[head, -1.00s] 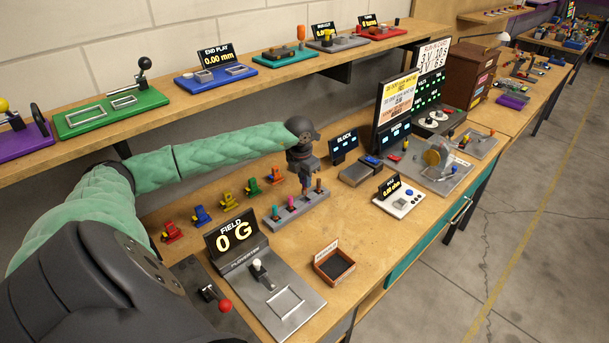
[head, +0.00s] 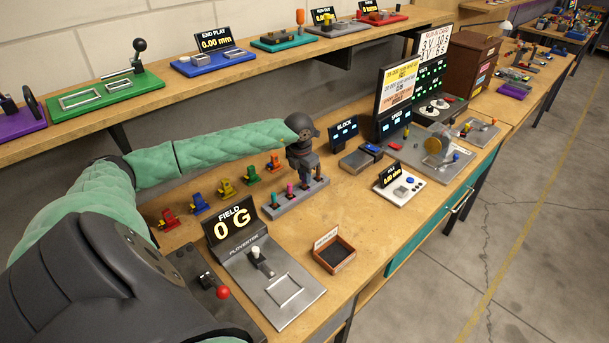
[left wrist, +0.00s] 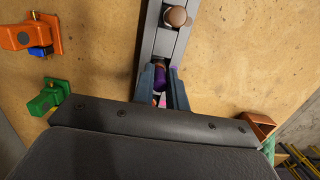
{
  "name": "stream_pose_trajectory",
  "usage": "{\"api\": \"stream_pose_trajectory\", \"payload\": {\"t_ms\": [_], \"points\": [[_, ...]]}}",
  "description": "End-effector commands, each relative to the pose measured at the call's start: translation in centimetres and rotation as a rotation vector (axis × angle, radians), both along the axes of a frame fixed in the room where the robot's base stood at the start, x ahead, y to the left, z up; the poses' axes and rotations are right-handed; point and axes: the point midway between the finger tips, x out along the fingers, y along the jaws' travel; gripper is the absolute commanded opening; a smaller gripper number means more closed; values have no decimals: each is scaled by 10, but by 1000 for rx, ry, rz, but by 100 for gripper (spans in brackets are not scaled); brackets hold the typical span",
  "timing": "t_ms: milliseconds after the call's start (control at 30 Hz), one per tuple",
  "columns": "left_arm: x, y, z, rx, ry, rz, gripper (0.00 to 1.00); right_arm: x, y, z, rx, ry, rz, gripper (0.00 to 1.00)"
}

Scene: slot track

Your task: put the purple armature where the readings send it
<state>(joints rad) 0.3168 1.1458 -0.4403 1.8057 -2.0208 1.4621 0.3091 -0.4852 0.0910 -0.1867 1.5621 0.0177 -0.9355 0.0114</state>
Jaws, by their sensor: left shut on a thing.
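The purple armature (left wrist: 160,76) is between the fingers of my left gripper (left wrist: 162,88) in the left wrist view; the fingers are shut on it. In the head view my left gripper (head: 304,178) points down at the grey armature rack (head: 285,209). Teal (head: 275,200) and pink (head: 290,189) armatures stand upright in the rack, with one more just right of the gripper. The purple one is hidden in the head view; I cannot tell whether it is clear of its slot. My right gripper is not in view.
A field stand (head: 235,258) reading 0 G is at the front, beside a small open-topped tray (head: 334,262). A meter (head: 398,190) and a speed station (head: 435,165) stand to the right. Several coloured clamp-like pieces (head: 227,187) line the back. Bare bench lies between rack and tray.

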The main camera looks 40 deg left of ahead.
Motion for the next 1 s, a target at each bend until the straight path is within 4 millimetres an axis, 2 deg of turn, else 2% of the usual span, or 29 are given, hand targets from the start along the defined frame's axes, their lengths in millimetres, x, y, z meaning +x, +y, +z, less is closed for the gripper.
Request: {"api": "stream_pose_trajectory", "payload": {"t_ms": [300, 467, 1000], "points": [[0, 0, -1, 0, 0, 0, 0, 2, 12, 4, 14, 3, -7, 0], [0, 0, -1, 0, 0, 0, 0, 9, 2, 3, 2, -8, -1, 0], [0, 0, -4, 0, 0, 0, 0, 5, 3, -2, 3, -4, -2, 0]]}}
